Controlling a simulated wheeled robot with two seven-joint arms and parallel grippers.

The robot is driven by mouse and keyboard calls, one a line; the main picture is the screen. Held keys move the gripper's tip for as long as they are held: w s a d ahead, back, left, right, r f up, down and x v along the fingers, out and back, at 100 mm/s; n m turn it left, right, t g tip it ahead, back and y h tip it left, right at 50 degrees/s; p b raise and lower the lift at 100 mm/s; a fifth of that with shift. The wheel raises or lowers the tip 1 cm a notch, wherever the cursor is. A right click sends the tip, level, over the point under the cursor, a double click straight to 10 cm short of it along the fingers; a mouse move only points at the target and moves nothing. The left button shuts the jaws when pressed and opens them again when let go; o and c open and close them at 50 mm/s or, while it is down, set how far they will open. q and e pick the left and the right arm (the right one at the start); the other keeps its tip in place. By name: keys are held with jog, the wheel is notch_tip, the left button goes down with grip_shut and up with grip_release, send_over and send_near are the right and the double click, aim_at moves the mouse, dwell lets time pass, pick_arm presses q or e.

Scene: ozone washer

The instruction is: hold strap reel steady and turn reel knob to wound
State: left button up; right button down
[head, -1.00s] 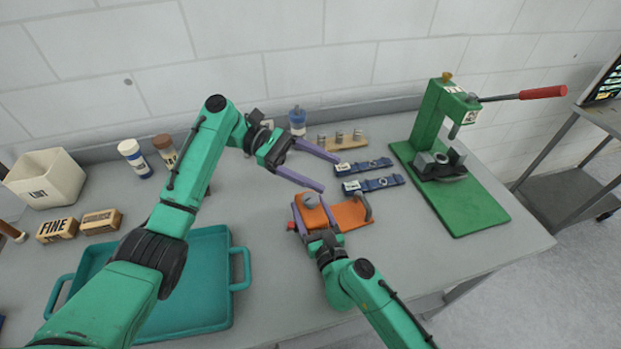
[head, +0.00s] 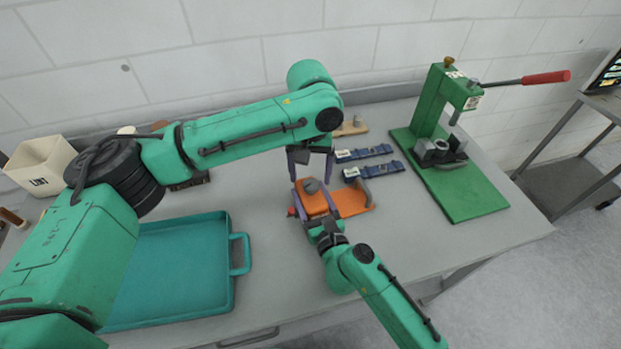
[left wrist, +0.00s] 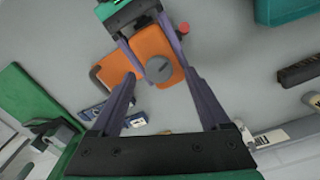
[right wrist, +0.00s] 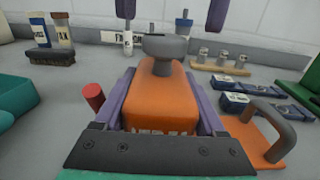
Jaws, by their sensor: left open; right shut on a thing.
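The orange strap reel (head: 318,208) sits on the bench, and it also shows in the left wrist view (left wrist: 150,45) and right wrist view (right wrist: 160,98). Its grey round knob (head: 311,186) is on top, also plain in the left wrist view (left wrist: 159,69) and right wrist view (right wrist: 166,46). My right gripper (head: 318,206) is shut on the reel body, one purple finger on each side. My left gripper (head: 312,170) is open above the knob, its fingers pointing down. In the left wrist view its fingers (left wrist: 163,85) stand apart with the knob between and beyond them.
A teal tray (head: 238,222) lies at the left. Blue straps (head: 374,170) lie behind the reel. A green press (head: 440,110) with a red-handled lever (head: 545,77) stands at the right. A grey hook (right wrist: 278,135) is on the reel's orange base. Bench at front right is clear.

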aim_at(311, 188)
pick_arm(q)
notch_tip(311, 188, down, 2)
jog(key=shift+f, duration=0.25)
pick_arm(e)
jog(key=shift+f, duration=0.1)
pick_arm(q)
grip_shut()
